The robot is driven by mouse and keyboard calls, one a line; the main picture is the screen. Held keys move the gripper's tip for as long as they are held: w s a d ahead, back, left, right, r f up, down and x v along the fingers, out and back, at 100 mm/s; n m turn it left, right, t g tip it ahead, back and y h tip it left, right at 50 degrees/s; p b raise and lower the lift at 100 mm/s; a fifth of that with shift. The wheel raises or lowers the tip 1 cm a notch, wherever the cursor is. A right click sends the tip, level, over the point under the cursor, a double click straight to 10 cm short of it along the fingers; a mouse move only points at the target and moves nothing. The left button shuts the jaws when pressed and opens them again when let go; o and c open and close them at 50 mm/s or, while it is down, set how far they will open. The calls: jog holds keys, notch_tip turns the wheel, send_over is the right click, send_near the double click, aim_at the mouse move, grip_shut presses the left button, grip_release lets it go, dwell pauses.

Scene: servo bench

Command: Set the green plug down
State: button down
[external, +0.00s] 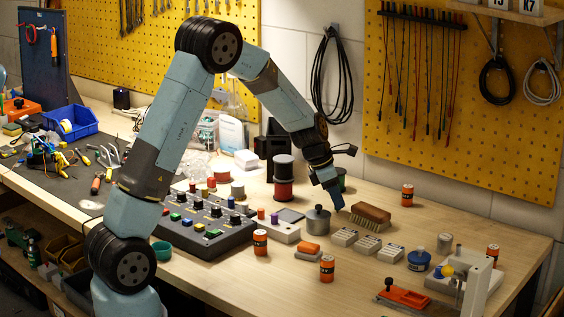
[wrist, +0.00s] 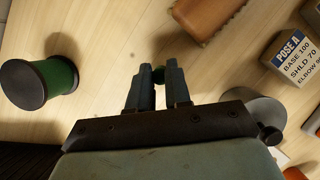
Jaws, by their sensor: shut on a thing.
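In the external view my gripper (external: 337,206) points down over the bench, between a grey metal pot (external: 317,222) and a wooden brush (external: 371,213). The plug cannot be made out there. Most of it is hidden by the fingers. The frames do not clearly show whether it touches the bench top.
A green spool (wrist: 60,78) stands left of my gripper in the wrist view. The brush (wrist: 207,14) and a "POSE A" block (wrist: 292,58) lie beyond and right. The button panel (external: 205,226) is left in the external view. Bare wood (wrist: 105,45) surrounds the fingertips.

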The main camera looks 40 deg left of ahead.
jog(key=c, duration=1.1)
grip_release()
jog(key=shift+o, duration=0.2)
jog(key=s+a+r+m, duration=0.3)
jog(key=s+r, duration=0.3)
jog(key=r, duration=0.3)
jog(key=s+a+r+m, duration=0.25)
jog(key=s+r, duration=0.35)
jog(key=r, duration=0.3)
jog(key=s+a+r+m+t+y, duration=0.1)
jog(key=s+a+r+m, duration=0.1)
jog(key=s+m, duration=0.8)
jog(key=s+a+r+m+t+y, duration=0.1)
jog(key=s+a+r+m+y, duration=0.1)
jog(key=s+m, duration=0.9)
jog(key=s+a, duration=0.1)
jog(key=s, duration=0.8)
jog(key=shift+a+r, duration=0.2)
jog(key=shift+r, duration=0.15)
jog(key=shift+s+m, duration=0.1)
jog(key=shift+m, duration=0.15)
